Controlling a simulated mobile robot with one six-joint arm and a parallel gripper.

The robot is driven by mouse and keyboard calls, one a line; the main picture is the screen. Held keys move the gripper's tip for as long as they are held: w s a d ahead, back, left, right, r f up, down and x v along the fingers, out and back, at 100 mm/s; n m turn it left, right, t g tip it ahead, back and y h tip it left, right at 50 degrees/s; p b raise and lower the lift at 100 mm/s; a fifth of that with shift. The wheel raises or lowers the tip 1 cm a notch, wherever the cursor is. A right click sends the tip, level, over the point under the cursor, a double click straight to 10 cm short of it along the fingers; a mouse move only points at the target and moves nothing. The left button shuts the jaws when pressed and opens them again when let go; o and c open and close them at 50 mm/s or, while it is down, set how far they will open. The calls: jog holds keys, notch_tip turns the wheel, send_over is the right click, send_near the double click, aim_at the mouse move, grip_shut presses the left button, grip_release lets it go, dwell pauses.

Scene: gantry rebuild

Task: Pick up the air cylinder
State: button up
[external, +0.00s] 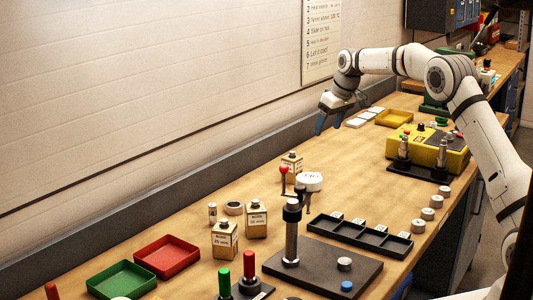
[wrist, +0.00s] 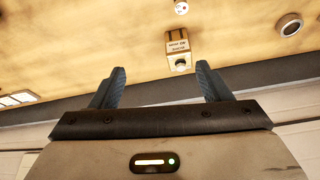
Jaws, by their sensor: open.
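My gripper (external: 328,123) is above the far side of the bench near the wall, with its blue fingers pointing down. In the wrist view my gripper (wrist: 160,80) is open, with nothing between its fingers. I cannot tell for sure which thing is the air cylinder. A small upright metallic cylinder (external: 212,212) stands at the left beside a grey ring (external: 234,208), well apart from my gripper. Upright metal cylinders also stand on a black base (external: 418,172) at the right.
Labelled bottles (external: 225,240) stand on the bench; one labelled bottle (wrist: 178,45) shows beyond my fingers. A red tray (external: 167,257), a green tray (external: 122,280), a black compartment tray (external: 360,236) and a yellow unit (external: 428,148) take up room. Bare wood lies below my gripper.

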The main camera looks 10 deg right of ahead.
jog(key=n, duration=0.2)
send_over(296, 157)
jog(key=s, duration=0.2)
jog(key=shift+y, duration=0.3)
jog(key=f, duration=0.5)
jog(key=d+f, duration=0.1)
jog(key=f, duration=0.1)
jog(key=shift+w+f, duration=0.15)
jog(key=shift+w, duration=0.05)
jog(key=shift+s+p+x, duration=0.15)
jog(key=shift+p+x, duration=0.7)
jog(key=shift+x, duration=1.1)
jog(key=shift+s+p+x, duration=0.1)
jog(key=shift+p+x, duration=0.7)
jog(key=shift+x, duration=1.15)
jog(key=shift+s+d+f, duration=0.1)
jog(key=shift+d, duration=0.05)
jog(key=shift+c, duration=0.3)
jog(key=c, duration=1.2)
jog(key=shift+c, duration=0.6)
